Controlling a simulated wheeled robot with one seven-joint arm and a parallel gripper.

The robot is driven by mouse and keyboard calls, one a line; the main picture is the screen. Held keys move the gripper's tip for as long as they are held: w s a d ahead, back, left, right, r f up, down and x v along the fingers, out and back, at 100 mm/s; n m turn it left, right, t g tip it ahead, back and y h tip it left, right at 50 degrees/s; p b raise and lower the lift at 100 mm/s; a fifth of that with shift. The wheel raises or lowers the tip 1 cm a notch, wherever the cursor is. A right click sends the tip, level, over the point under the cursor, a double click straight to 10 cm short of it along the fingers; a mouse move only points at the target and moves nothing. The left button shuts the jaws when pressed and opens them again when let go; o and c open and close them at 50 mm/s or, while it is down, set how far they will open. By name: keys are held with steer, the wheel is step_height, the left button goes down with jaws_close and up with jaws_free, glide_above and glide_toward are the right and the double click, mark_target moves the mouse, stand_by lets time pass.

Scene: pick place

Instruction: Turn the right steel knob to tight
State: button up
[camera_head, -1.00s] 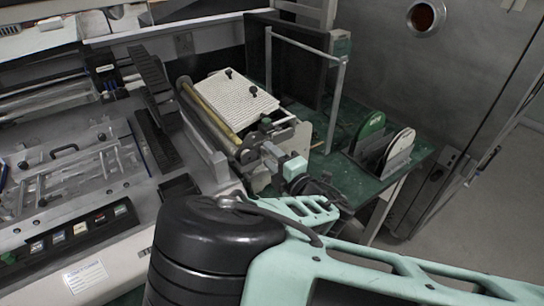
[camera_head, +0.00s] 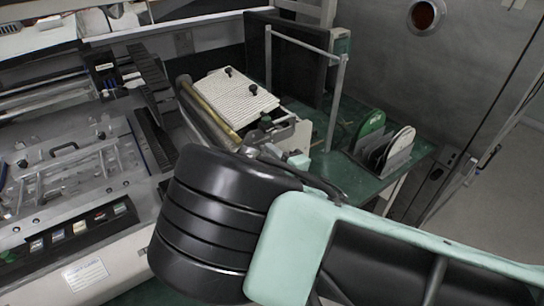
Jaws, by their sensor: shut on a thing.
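The steel knob named in the task cannot be made out. The right end of the roller unit, with its brass-coloured roller (camera_head: 208,113), lies partly behind my arm. A small dark knob (camera_head: 265,121) shows near that end, but I cannot tell whether it is steel. My arm, with black ribbed and mint-green parts, fills the lower middle and right. A small mint-green block shows just above the arm beside the unit. My gripper's fingertips and whatever is between them are hidden behind the arm.
A ribbed white plate (camera_head: 232,97) with black knobs sits on the roller unit. A metal frame (camera_head: 335,100) stands behind it. Discs in a rack (camera_head: 395,152) stand on the green table (camera_head: 349,171) to the right. A machine with coloured buttons (camera_head: 79,228) is at left.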

steer(key=shift+m+b, duration=0.35)
steer(key=shift+m, duration=1.35)
steer(key=o, duration=0.9)
steer(key=shift+o, duration=0.2)
steer(key=p+v, duration=0.3)
steer(key=v, duration=1.4)
